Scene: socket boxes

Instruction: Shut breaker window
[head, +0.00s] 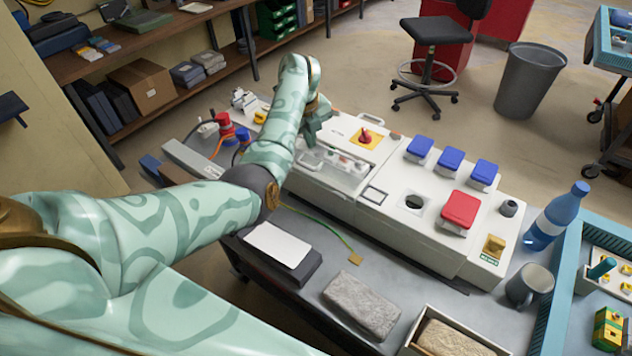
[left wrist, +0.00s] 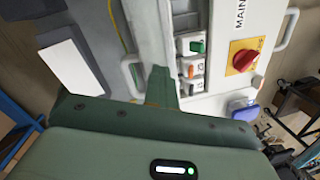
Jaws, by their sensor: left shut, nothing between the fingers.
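The breaker window (head: 346,172) is a clear pane on the left part of the white socket box (head: 425,212), in front of the red rotary switch (head: 365,135). In the left wrist view a pale translucent strip (left wrist: 150,32) runs beside the breakers (left wrist: 193,66), which show green and orange levers. How far the window stands open I cannot tell. My left gripper (head: 316,118) is shut and empty, above the box behind the window. In the left wrist view its fingertips (left wrist: 160,84) are close to the strip and breakers; contact is unclear. My right gripper is not in view.
Blue socket covers (head: 451,158) and a red cover (head: 460,209) stand on the box to the right. A blue bottle (head: 556,218) and a grey mug (head: 529,286) stand at the right end. A grey block (head: 362,305) lies on the bench in front.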

